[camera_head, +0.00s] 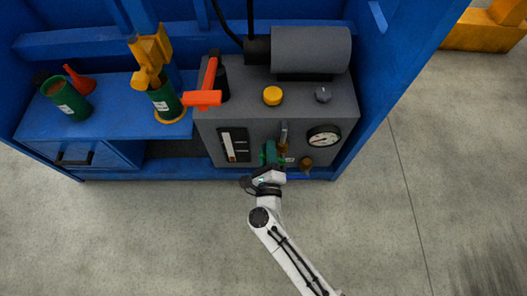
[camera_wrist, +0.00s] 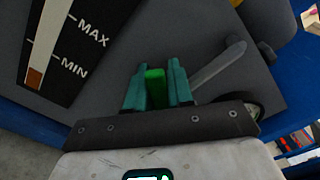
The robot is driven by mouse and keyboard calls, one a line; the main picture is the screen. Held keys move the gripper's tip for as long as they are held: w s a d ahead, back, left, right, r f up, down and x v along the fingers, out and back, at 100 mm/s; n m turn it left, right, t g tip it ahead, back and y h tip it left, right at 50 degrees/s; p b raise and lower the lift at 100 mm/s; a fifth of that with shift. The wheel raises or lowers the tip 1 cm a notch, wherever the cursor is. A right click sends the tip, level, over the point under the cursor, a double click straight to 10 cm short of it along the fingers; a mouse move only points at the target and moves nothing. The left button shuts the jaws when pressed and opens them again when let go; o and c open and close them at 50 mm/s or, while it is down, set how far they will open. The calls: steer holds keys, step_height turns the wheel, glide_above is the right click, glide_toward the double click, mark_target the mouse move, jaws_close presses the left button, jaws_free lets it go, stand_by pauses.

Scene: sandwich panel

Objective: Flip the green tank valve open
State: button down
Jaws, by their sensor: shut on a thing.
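The green tank valve handle (camera_wrist: 155,88) stands between the two teal fingers of my gripper (camera_wrist: 157,85) in the wrist view. The fingers are closed on its sides, and they hide much of it. In the head view my gripper (camera_head: 270,155) is at the lower front of the grey tank unit (camera_head: 230,125), just below a grey lever (camera_head: 284,132). The valve is mostly hidden there behind the gripper. The grey lever also shows right of the fingers in the wrist view (camera_wrist: 220,70).
A round gauge (camera_head: 324,136) and a brass fitting (camera_head: 306,163) are close on the right. A MIN/MAX level gauge (camera_head: 234,145) is on the left. A red-orange handle (camera_head: 203,98) juts out above. Blue walls (camera_head: 380,90) enclose the unit, and the floor in front is open.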

steer(key=m, duration=0.2)
steer(key=d+r+m, duration=0.1)
steer(key=m, duration=0.1)
steer(key=d+m+b, duration=0.1)
steer(key=shift+s+r+m, duration=0.1)
steer(key=shift+r+m, duration=0.15)
steer(key=shift+m, duration=0.15)
steer(key=shift+d+r+m+b, duration=0.15)
steer(key=shift+d+m+b, duration=0.4)
steer(key=shift+m, duration=0.7)
steer(key=shift+d+r+m+b, duration=0.1)
steer(key=shift+d+m+b, duration=0.4)
steer(key=shift+m, duration=0.75)
steer(key=shift+d, duration=0.15)
steer(key=c, duration=1.1)
jaws_free()
steer(key=shift+r, duration=0.1)
steer(key=s+p, duration=0.1)
steer(key=s, duration=1)
steer(key=shift+w, duration=0.1)
